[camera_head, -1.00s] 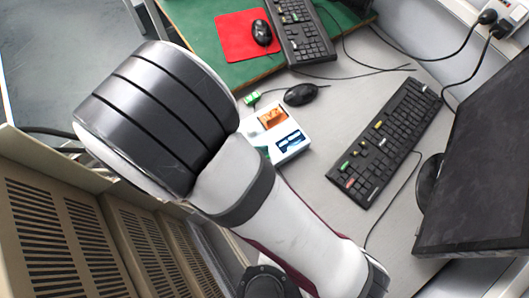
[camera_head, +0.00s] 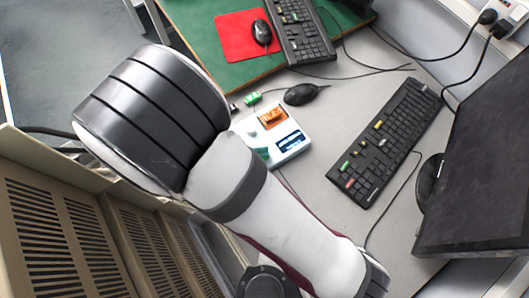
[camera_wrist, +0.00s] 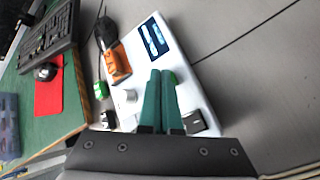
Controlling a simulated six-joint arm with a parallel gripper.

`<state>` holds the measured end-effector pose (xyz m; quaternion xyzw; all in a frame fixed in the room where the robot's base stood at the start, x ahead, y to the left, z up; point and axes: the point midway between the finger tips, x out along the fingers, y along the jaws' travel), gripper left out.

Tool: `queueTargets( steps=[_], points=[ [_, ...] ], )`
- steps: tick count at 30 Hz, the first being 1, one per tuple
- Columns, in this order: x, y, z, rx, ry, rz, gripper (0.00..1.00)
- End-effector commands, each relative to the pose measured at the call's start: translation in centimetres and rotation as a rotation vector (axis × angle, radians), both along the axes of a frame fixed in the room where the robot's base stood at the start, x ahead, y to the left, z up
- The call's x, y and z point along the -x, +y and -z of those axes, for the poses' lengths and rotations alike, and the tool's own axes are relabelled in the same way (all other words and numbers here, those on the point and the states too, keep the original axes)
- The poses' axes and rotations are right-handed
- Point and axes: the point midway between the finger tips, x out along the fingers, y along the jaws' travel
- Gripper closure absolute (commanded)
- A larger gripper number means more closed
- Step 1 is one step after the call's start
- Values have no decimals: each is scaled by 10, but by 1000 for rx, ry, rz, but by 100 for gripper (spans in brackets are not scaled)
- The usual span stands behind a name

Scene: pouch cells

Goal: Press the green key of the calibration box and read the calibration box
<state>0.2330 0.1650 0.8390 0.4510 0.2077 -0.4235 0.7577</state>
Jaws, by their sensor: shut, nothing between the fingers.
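The calibration box (camera_head: 293,152) is a white box on the grey desk, partly hidden by my arm in the head view. It also fills the middle of the wrist view (camera_wrist: 185,62). It has a blue display (camera_wrist: 156,35) whose characters are too small to read, an orange panel (camera_wrist: 118,62) and a silver knob (camera_wrist: 130,96). My gripper (camera_wrist: 161,76) is shut and empty, its teal fingers over the box face. A bit of green, perhaps the green key (camera_wrist: 174,78), shows beside the right fingertip, mostly hidden. I cannot tell whether the fingers touch it.
A small green object (camera_head: 252,98) and a black mouse (camera_head: 301,94) lie near the box. A keyboard (camera_head: 385,140) with small coloured items on it and a monitor (camera_head: 480,160) are to the right. A red mat (camera_head: 232,38) lies on the green surface behind. Cables cross the desk.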

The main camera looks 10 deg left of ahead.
Motion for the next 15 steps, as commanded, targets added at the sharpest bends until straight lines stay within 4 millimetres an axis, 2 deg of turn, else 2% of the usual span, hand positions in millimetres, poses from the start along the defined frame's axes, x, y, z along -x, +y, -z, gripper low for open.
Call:
queueTargets(
  steps=[15],
  points=[
    [0,0,6,1,0,0,100]
  ],
)
